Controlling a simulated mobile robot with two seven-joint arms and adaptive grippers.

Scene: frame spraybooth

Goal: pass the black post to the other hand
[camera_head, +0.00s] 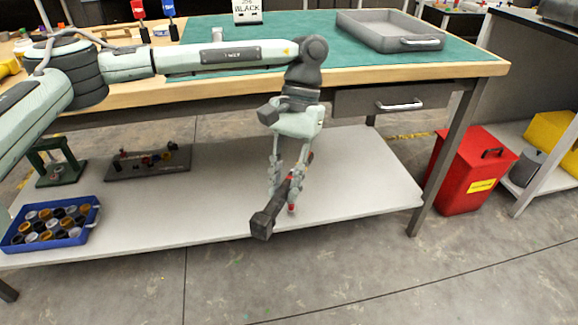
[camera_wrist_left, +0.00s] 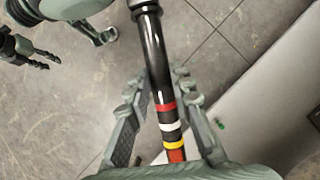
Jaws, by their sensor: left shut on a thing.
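My left gripper (camera_head: 283,198) points down in front of the bench and is shut on the black post (camera_head: 277,205). The post slants, with a thick dark block at its lower, nearer end. In the left wrist view the post (camera_wrist_left: 154,55) runs between the fingers of my left gripper (camera_wrist_left: 160,95). It is glossy black with red, white and yellow bands and an orange-red part near the palm. My right gripper does not show in the head view. Dark pronged parts at the upper left of the wrist view may belong to it; their state is unclear.
The bench's lower shelf (camera_head: 350,180) is behind the post. It bears a blue crate of jars (camera_head: 50,240), a dark rack (camera_head: 148,162) and a green stand (camera_head: 58,163). A grey tray (camera_head: 365,30) is on the bench top. A red bin (camera_head: 465,180) stands right. The front floor is clear.

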